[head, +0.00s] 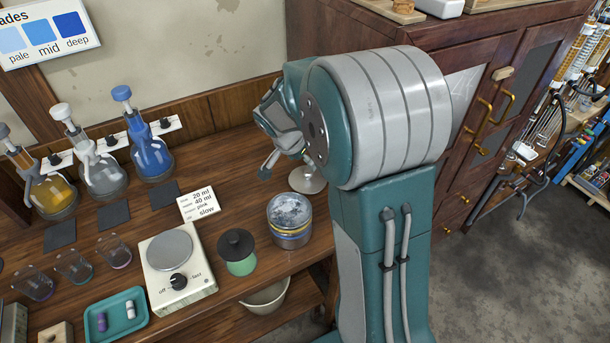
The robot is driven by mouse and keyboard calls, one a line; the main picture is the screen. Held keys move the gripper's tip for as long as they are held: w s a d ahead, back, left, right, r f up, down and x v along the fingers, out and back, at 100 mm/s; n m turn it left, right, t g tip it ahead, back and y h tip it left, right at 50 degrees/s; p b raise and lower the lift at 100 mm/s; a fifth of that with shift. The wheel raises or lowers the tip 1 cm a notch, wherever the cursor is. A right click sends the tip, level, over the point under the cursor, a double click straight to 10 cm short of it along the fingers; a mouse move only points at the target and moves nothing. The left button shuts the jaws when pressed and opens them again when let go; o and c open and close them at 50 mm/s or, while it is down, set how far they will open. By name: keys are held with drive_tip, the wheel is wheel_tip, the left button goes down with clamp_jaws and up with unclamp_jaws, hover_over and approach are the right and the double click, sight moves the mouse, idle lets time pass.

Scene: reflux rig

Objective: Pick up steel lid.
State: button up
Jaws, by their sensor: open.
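A round, shiny steel disc, which looks like the steel lid (307,180), lies on the wooden bench behind the steel pot. My arm covers part of its upper right side. My gripper (283,163) is open above the bench, just up and left of the lid in the picture. One dark fingertip shows clearly; the other is mostly hidden by my arm. Nothing shows between the fingers, and I cannot tell how high they are above the lid. The steel pot (289,222) stands in front of the lid, with a grey top and a yellow band.
A green jar with a black top (237,251) and a white hotplate (177,270) stand left of the pot. A card (199,205) lies behind them. Flasks (149,150) line the wall. A teal tray (116,316) and glasses are at the left. A cabinet (480,110) stands at the right.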

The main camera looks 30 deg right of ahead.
sight(307, 172)
drive_tip(key=x, duration=0.8)
drive_tip(key=shift+w, duration=0.35)
drive_tip(key=shift+s+a, duration=0.1)
drive_tip(key=shift+a, duration=0.05)
clamp_jaws()
